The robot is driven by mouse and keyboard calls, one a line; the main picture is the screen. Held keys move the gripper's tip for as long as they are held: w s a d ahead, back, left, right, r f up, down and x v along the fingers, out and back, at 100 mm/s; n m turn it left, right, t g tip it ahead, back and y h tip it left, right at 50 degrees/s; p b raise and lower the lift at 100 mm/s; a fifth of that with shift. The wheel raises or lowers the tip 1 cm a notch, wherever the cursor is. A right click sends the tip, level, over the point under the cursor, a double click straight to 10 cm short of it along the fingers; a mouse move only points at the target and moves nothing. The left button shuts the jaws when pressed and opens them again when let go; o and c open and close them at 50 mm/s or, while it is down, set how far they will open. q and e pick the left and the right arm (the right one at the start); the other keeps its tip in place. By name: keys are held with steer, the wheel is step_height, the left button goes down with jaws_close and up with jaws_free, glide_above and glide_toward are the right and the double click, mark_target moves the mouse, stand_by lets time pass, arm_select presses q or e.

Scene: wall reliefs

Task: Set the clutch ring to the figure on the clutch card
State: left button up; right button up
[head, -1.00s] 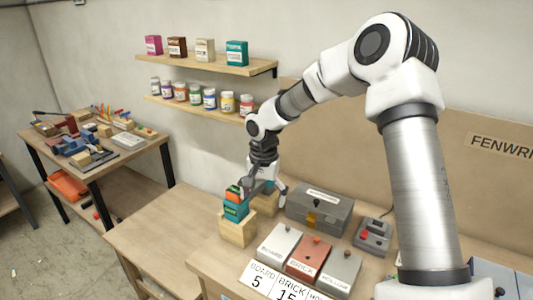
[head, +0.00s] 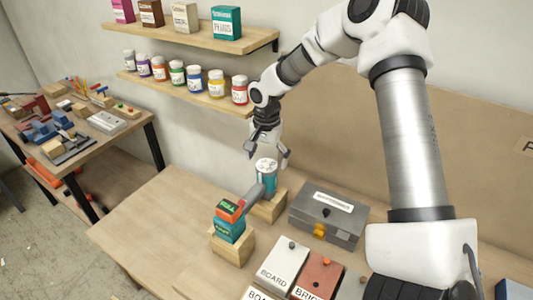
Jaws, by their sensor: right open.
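A teal cylinder with a white, marked top (head: 266,168) stands on a wooden block (head: 268,209); it may be the clutch ring, but I cannot read its marks. Beside it, a teal and orange tool body with a lit green display (head: 229,210) rests on another wooden block (head: 232,247), its grey part pointing up and right. My right gripper (head: 268,152) is open and empty, pointing down over the cylinder's white top. My left gripper is not in view.
A grey case with a yellow latch (head: 326,215) stands right of the cylinder. Lidded boxes labelled BOARD (head: 283,265) and BRICK (head: 317,277) sit in front. Shelves with jars (head: 215,84) and boxes hang behind. The bench at left front (head: 150,225) is clear.

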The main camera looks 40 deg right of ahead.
steer(key=shift+w+d+f, duration=0.25)
steer(key=shift+f, duration=0.3)
steer(key=shift+w+d+f, duration=0.2)
steer(key=shift+d+f, duration=0.05)
steer(key=shift+f, duration=0.3)
steer(key=shift+s+a+r, duration=0.1)
steer(key=shift+a+r, duration=0.05)
steer(key=shift+s+a+r, duration=0.15)
steer(key=shift+s, duration=0.05)
steer(key=c, duration=0.5)
steer(key=shift+a, duration=0.1)
steer(key=c, duration=0.6)
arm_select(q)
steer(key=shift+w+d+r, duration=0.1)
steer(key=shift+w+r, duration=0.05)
arm_select(e)
steer(key=shift+c, duration=0.2)
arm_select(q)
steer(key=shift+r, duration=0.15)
arm_select(e)
steer(key=n+p, duration=0.2)
steer(key=n, duration=0.1)
steer(key=shift+s, duration=0.1)
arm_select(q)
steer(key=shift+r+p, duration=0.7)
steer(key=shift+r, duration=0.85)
arm_select(e)
steer(key=shift+n, duration=1.9)
